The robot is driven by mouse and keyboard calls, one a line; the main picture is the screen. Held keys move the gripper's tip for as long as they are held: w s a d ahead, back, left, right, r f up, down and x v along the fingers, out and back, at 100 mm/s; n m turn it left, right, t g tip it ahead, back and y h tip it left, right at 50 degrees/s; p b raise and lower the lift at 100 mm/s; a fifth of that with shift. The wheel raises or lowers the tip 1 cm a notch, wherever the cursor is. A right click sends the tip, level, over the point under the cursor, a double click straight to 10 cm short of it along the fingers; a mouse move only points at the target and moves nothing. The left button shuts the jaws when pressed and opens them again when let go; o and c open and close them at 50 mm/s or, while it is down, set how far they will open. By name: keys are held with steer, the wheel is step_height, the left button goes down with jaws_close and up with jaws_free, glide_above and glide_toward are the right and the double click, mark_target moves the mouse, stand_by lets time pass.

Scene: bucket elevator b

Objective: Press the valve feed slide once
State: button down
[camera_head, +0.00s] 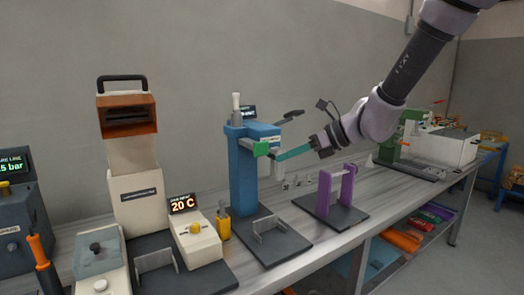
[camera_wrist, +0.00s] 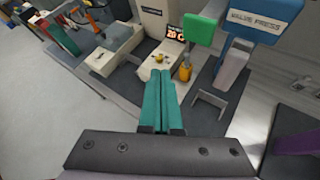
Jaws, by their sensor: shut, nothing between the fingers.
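The blue valve press (camera_head: 243,175) stands on a dark base on the bench, and its label reads in the wrist view (camera_wrist: 262,15). A green block (camera_head: 260,149) sticks out of the press's head and looks like the feed slide. The same green block is in the wrist view (camera_wrist: 199,30), above and right of my fingertips. My gripper (camera_head: 279,157) has long teal fingers, shut and empty, with tips just right of the green block in the head view. In the wrist view the fingertips (camera_wrist: 160,73) show a gap to the block; touching is not seen.
A purple frame (camera_head: 335,195) stands on a dark plate right of the press. A heater with a 20 C display (camera_head: 184,204) and a yellow holder (camera_head: 223,224) stand left. A grey bracket (camera_head: 270,228) sits before the press. A green machine (camera_head: 412,135) is farther right.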

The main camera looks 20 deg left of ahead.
mark_target(262, 148)
steer(key=w+a, duration=0.4)
steer(key=a, duration=0.1)
steer(key=shift+w, duration=0.15)
stand_by(2.0)
steer(key=shift+w+a, duration=0.3)
steer(key=shift+a, duration=0.05)
steer(key=shift+w+a, duration=0.8)
steer(key=shift+a, duration=0.15)
stand_by(1.4)
stand_by(0.3)
steer(key=shift+s+d, duration=1.1)
steer(key=shift+d, duration=0.2)
steer(key=shift+s+d, duration=1.65)
steer(key=shift+d, duration=0.25)
